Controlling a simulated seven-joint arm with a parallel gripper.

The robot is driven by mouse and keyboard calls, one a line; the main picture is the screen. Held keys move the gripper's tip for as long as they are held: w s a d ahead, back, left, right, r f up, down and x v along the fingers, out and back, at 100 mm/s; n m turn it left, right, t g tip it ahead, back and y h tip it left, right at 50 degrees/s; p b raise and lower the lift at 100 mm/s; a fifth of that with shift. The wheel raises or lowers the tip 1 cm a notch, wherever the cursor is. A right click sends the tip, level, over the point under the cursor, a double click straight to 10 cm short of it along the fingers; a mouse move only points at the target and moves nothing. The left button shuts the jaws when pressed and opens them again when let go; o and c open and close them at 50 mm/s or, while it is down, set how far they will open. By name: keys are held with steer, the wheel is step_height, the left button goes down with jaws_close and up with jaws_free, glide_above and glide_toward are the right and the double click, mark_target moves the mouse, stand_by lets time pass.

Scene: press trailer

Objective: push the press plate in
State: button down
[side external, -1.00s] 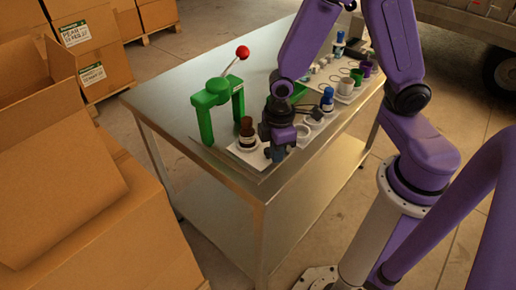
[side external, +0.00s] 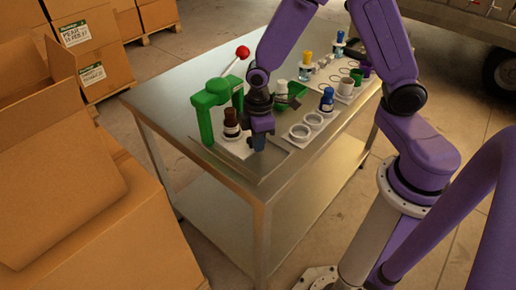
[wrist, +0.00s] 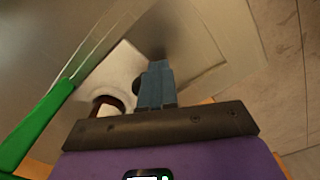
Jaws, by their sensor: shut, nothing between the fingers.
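The green press (side external: 208,105) stands on the near left part of the metal table, with a red-knobbed lever (side external: 243,53) raised. Its white press plate (side external: 236,149) is partly under the press arch and carries a brown bottle (side external: 231,122) with a white label. In the wrist view the plate (wrist: 113,68) lies flat beside the fingers, and the bottle (wrist: 108,104) is partly hidden. My gripper (side external: 258,143) is shut and empty, pointing down low at the plate's right side. I cannot tell whether the fingers (wrist: 157,82) touch the plate.
White rings (side external: 300,131) and a blue bottle (side external: 327,100) stand right of my gripper. A green holder (side external: 292,98) is behind it, with cups and a yellow bottle (side external: 308,63) further back. The table's (side external: 175,165) front corner is bare. Cardboard boxes (side external: 80,210) stand left.

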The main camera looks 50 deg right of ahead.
mark_target(249, 138)
steer(key=shift+w, duration=1.95)
steer(key=shift+s, duration=0.25)
steer(key=shift+s, duration=0.2)
steer(key=shift+r, duration=4.5)
